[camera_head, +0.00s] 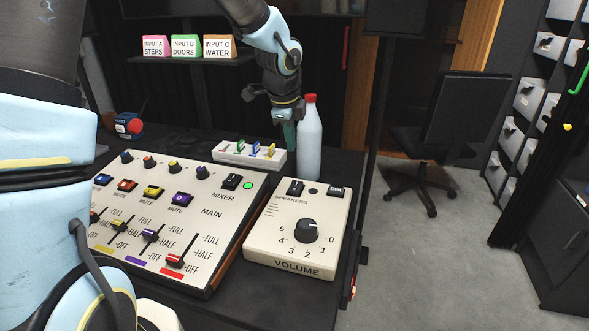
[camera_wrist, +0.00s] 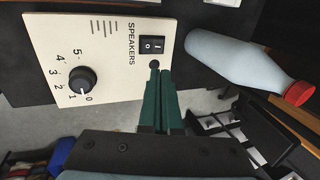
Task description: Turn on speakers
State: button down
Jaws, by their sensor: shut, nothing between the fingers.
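The cream speaker box (camera_head: 260,240) stands on the desk, right of the mixer. Its black SPEAKERS rocker switch (camera_head: 295,187) is at the upper left of its top, beside a dark round lamp (camera_head: 313,191). In the wrist view the switch (camera_wrist: 153,45) shows 0 and I marks; I cannot tell which side is pressed. The volume knob (camera_head: 306,230) is nearer the front. My gripper (camera_head: 289,138) is shut and empty, behind and above the box. In the wrist view its green fingertips (camera_wrist: 155,78) appear close to the lamp; the height gap is unclear.
A bottle with a red cap (camera_head: 309,145) stands behind the box, close beside my gripper. The mixer (camera_head: 220,225) has a lit green lamp. A small white box with coloured pegs (camera_head: 235,153) stands behind the mixer. A chair (camera_head: 455,120) is at the right.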

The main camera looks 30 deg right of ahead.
aim_at(297, 183)
jog(key=p+x, duration=0.1)
jog(key=x, duration=1.3)
jog(key=shift+p, duration=0.45)
jog(key=shift+w+r+p, duration=0.1)
jog(key=shift+p, duration=0.5)
jog(key=shift+d+f, duration=0.1)
jog(key=shift+f, duration=0.15)
